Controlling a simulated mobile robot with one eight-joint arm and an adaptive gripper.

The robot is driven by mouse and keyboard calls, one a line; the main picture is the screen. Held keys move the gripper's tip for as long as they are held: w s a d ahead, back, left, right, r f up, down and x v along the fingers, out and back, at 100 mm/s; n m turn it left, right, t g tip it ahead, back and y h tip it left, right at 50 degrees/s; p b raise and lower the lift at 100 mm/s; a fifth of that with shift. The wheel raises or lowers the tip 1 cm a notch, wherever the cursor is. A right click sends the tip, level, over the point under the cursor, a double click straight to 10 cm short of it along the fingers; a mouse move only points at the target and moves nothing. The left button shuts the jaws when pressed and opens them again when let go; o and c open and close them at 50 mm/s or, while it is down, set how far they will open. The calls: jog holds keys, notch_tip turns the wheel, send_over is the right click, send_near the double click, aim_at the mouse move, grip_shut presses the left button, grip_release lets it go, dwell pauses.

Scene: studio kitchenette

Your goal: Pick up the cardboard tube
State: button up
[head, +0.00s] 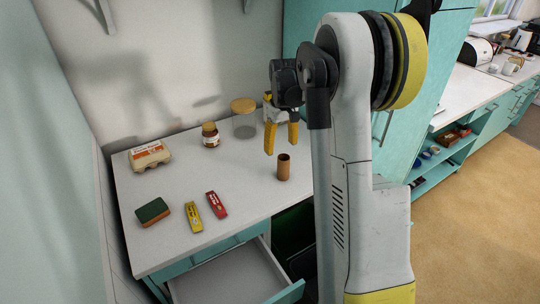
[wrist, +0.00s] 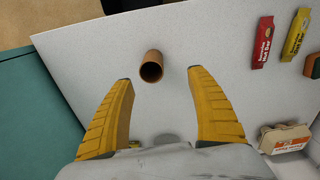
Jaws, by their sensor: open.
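The cardboard tube (head: 283,168) is a short brown cylinder standing upright on the white counter (head: 236,178), near its right side. In the wrist view the tube (wrist: 152,67) shows its dark open end, beyond the fingertips and roughly centred between them. My gripper (head: 281,139) has two yellow fingers, spread apart and empty. In the head view the fingers point down, above and behind the tube. The wrist view shows the gripper (wrist: 158,75) with a wide gap between its fingers and neither finger touching the tube.
A red bar (head: 216,204), a yellow bar (head: 192,205) and a green-topped sponge (head: 152,212) lie to the left. An egg carton (head: 149,156), a small jar (head: 210,135) and a lidded glass jar (head: 244,120) stand at the back. An open drawer (head: 230,276) juts out below.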

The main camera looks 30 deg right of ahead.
aim_at(283, 168)
jog(key=f+b, duration=0.1)
jog(key=f, duration=0.3)
jog(key=d+f+b, duration=0.1)
jog(key=f, duration=0.3)
jog(key=f+b, duration=0.1)
jog(key=f, duration=0.3)
jog(key=shift+w+d+f, duration=0.15)
jog(key=shift+w+d, duration=0.1)
jog(key=shift+d, duration=0.15)
jog(key=c, duration=0.8)
